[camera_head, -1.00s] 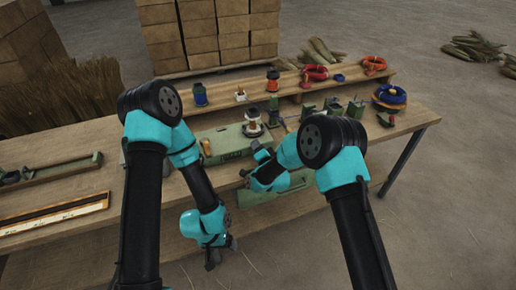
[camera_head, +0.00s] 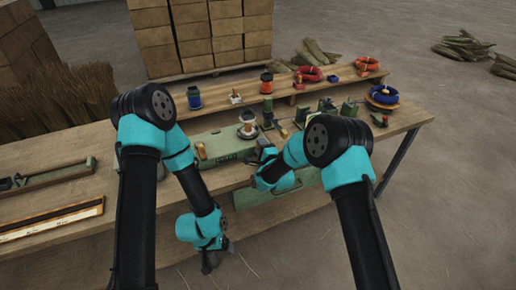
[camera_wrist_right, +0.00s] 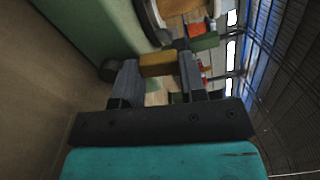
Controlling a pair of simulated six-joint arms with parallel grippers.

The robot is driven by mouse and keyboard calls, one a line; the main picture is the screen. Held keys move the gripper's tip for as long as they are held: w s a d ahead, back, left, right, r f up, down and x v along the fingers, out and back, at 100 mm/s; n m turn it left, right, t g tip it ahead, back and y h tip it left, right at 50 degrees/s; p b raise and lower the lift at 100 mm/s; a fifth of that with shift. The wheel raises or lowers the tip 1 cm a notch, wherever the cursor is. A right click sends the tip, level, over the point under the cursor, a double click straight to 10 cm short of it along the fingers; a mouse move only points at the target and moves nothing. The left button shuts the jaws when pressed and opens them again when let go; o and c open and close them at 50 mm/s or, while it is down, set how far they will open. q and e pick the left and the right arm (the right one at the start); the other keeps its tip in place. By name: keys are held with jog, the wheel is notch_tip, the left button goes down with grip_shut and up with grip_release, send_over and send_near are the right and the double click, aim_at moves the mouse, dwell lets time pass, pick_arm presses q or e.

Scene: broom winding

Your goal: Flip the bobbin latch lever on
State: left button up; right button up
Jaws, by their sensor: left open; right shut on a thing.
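A green winding unit (camera_head: 228,146) sits on the bench with a pale bobbin (camera_head: 247,130) standing at its right end. My right gripper (camera_head: 262,158) is at the unit's right front, close to the bobbin. In the right wrist view my right gripper (camera_wrist_right: 158,78) is shut on a yellow-brown lever grip (camera_wrist_right: 158,63) between its two fingers, beside the green body (camera_wrist_right: 85,22). The rest of the lever is mostly hidden. My left gripper (camera_head: 210,264) is open and empty, hanging low in front of the bench edge, away from the unit.
A raised shelf (camera_head: 300,88) behind holds several spools and red coils (camera_head: 308,74). A blue coil (camera_head: 383,95) stands at the right end of the bench. Green tool parts (camera_head: 348,107) stand right of the unit.

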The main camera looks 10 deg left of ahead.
jog(key=shift+w+d+f+m, duration=0.25)
jog(key=shift+d+m, duration=0.1)
jog(key=shift+m, duration=0.65)
jog(key=shift+w+d+f+m, duration=0.2)
jog(key=shift+d+m, duration=0.15)
jog(key=shift+m, duration=0.65)
jog(key=o, duration=0.9)
jog(key=shift+o, duration=0.2)
jog(key=v, duration=1.7)
jog(key=shift+d, duration=0.2)
jog(key=shift+s, duration=0.1)
